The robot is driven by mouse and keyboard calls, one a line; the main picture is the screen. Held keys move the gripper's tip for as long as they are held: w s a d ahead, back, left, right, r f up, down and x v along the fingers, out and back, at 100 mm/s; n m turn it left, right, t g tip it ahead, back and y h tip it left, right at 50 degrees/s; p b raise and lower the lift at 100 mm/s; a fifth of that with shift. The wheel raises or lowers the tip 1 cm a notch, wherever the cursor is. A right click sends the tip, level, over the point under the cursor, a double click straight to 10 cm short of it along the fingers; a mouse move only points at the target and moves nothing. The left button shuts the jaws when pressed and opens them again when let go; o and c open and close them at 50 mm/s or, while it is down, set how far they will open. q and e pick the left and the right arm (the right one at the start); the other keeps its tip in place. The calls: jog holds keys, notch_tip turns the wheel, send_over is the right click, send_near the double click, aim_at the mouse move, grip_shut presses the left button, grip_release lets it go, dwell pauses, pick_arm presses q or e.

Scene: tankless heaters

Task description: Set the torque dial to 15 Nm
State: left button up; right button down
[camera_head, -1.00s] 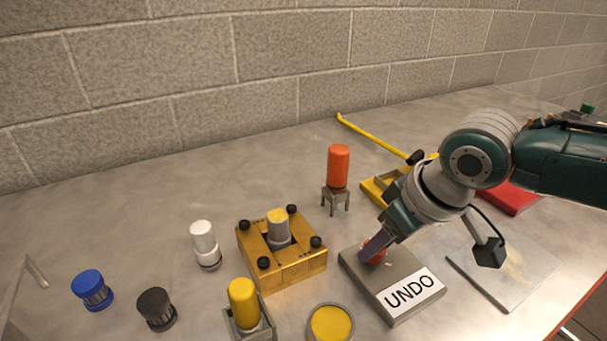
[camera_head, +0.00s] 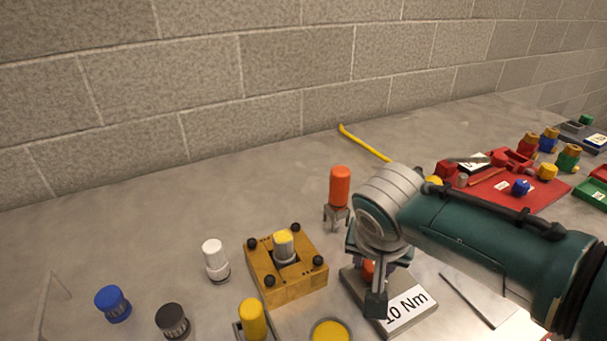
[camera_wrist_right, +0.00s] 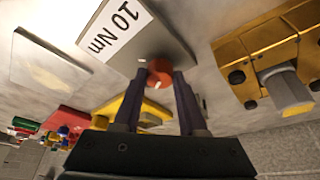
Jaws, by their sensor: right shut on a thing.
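The torque dial is an orange-red knob (camera_wrist_right: 159,72) on a grey box. The box (camera_head: 420,317) carries a white label (camera_head: 407,309) that reads "10 Nm", and the label (camera_wrist_right: 115,28) also shows in the right wrist view. My right gripper (camera_wrist_right: 157,82) is shut on the knob, with a finger on each side of it. A light mark shows on the knob between the fingers. In the head view my right wrist covers most of the knob. My left gripper does not show.
A brass fixture (camera_head: 290,289) stands left of the dial box. An orange cylinder on a stand (camera_head: 340,187) is behind it. White (camera_head: 215,260), blue (camera_head: 113,304), black (camera_head: 172,321) and yellow (camera_head: 252,319) pieces stand further left. A red tray (camera_head: 540,201) with parts lies at right.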

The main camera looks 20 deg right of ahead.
jog(key=m+b, duration=0.1)
jog(key=m, duration=0.1)
jog(key=m+g+b, duration=0.1)
jog(key=m, duration=0.1)
jog(key=shift+w+a+f+h, duration=0.1)
jog(key=shift+w+f+h, duration=0.05)
jog(key=shift+h, duration=0.25)
jog(key=shift+m+g+b, duration=0.3)
jog(key=shift+m+b, duration=0.05)
jog(key=shift+m, duration=0.45)
jog(key=shift+h, duration=0.3)
jog(key=shift+c, duration=2.3)
grip_release()
jog(key=shift+r, duration=0.2)
